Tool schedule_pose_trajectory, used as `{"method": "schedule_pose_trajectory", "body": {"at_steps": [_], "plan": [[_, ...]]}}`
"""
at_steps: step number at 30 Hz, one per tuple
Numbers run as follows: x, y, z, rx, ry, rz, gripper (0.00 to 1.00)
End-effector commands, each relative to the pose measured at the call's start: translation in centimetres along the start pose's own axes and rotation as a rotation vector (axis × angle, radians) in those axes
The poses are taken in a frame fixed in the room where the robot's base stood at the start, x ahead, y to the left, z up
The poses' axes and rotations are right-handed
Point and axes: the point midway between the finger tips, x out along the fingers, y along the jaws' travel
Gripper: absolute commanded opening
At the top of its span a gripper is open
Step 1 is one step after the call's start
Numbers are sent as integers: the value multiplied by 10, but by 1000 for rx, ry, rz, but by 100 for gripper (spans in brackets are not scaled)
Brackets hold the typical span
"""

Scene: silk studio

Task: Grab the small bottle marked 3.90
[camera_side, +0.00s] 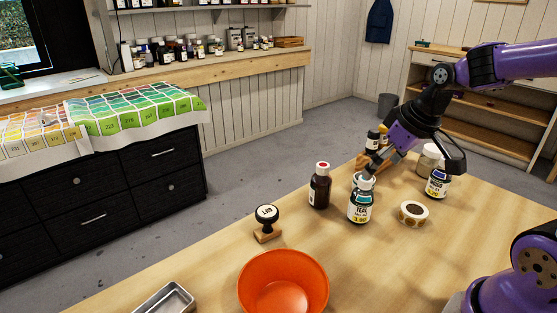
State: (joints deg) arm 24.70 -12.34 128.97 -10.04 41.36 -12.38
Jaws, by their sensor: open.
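The small bottle marked 3.90 (360,205) stands upright on the wooden table, with a white and teal label reading TEAL. My gripper (373,167) is open and reaches down from the upper right. Its tip is right at the bottle's cap, partly in front of or behind it; I cannot tell whether they touch. The gap between its fingers is hard to see from this side.
A brown bottle with a red cap (320,186) stands close on the left. A tape roll (413,213) lies to the right, and another labelled bottle (437,181) stands beyond it. A stamp (267,221), an orange bowl (283,285) and a metal tray (166,300) are nearer the front.

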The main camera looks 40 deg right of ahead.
Motion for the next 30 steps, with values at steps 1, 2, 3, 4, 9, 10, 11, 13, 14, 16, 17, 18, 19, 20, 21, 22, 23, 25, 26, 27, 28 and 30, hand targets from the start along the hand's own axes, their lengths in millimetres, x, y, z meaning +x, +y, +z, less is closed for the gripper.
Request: {"method": "schedule_pose_trajectory", "body": {"at_steps": [1, 2, 3, 4, 9, 10, 11, 13, 14, 16, 17, 18, 19, 20, 21, 22, 23, 25, 26, 27, 28, 30], "plan": [[6, 6, -1, 8, -7, -2, 95], [10, 8, -1, 7, -8, -3, 95], [16, 9, -2, 8, -9, -5, 95], [20, 9, -1, 8, -10, -6, 95], [48, 8, -1, 7, -11, -6, 95], [51, 8, -1, 6, -9, -5, 95], [54, 8, -1, 6, -9, -5, 95], [59, 8, -1, 6, -7, -4, 95], [61, 8, 0, 6, -8, -4, 95], [70, 8, 2, 7, -10, -4, 95], [75, 8, 3, 7, -11, -4, 95], [82, 8, 4, 7, -11, -4, 95], [87, 8, 5, 7, -12, -5, 95], [92, 8, 6, 7, -11, -4, 95], [97, 8, 5, 6, -10, -4, 95], [100, 8, 5, 6, -9, -4, 95], [103, 8, 5, 6, -9, -4, 95], [108, 8, 5, 6, -7, -4, 95], [109, 8, 5, 6, -7, -4, 95], [110, 8, 5, 6, -7, -3, 95], [110, 8, 4, 6, -6, -3, 95], [110, 8, 4, 6, -5, -2, 95]]}}
